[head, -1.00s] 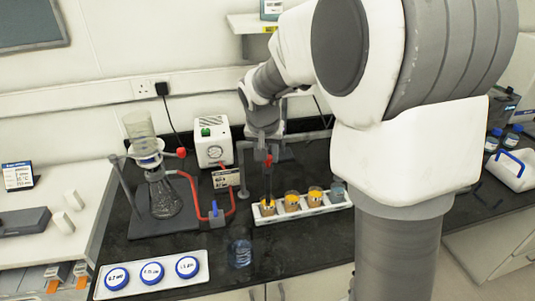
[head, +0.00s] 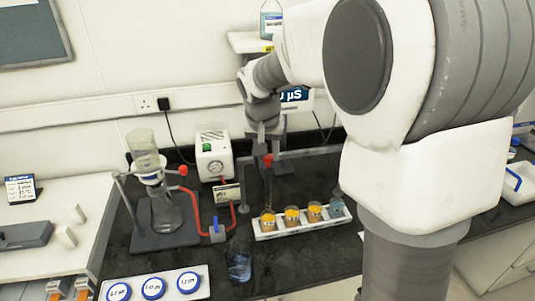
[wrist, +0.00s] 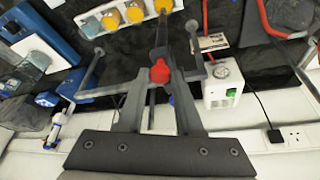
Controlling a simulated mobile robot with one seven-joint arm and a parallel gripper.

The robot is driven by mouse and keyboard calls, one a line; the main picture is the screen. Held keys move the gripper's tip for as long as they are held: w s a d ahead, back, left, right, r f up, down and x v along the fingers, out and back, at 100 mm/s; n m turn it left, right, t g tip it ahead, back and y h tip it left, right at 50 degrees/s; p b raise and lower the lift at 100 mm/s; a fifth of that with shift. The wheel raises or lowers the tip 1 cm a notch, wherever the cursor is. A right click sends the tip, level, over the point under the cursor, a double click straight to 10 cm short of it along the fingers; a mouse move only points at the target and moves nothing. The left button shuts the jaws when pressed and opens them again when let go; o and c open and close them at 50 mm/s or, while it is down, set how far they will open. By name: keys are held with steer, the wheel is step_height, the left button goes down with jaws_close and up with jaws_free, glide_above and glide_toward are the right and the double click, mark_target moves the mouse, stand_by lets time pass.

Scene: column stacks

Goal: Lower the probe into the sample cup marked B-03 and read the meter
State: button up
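My gripper (head: 267,143) points down above the sample rack, and its fingers close around the red-capped probe (head: 268,161). The red cap also shows between the fingertips in the wrist view (wrist: 160,72). The thin probe hangs upright over the leftmost sample cup (head: 268,221), which has an orange label; I cannot tell whether its tip is inside. Beside it in the white rack (head: 285,232) stand a second orange cup (head: 292,218), a third (head: 315,212) and a bluish one (head: 336,208). Cup markings are too small to read. The meter display (head: 296,95) shows "µS", its number hidden by my arm.
A grey stand bar (head: 315,152) runs close behind the probe. A flask (head: 165,213) with red tubing and a white pump (head: 214,155) stand left. A blue-tinted beaker (head: 239,264) and a tray of blue-ringed dishes (head: 117,278) are in front. Dark bench right of the beaker is clear.

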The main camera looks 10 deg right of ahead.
steer(key=o, duration=0.4)
steer(key=shift+r, duration=0.2)
steer(key=shift+r, duration=0.1)
steer(key=v, duration=1.7)
steer(key=shift+s, duration=0.25)
steer(key=s+d+f+n, duration=0.1)
steer(key=s+f, duration=0.2)
steer(key=s, duration=0.4)
steer(key=s+d+f+n+t+y, duration=0.1)
steer(key=s+f+n, duration=0.1)
steer(key=s+f, duration=0.2)
steer(key=s+d+f+n, duration=0.1)
steer(key=s+f, duration=0.3)
steer(key=s, duration=0.5)
steer(key=shift+s+f+t+y, duration=0.2)
steer(key=shift+s+t+y, duration=0.1)
steer(key=shift+s+y, duration=0.1)
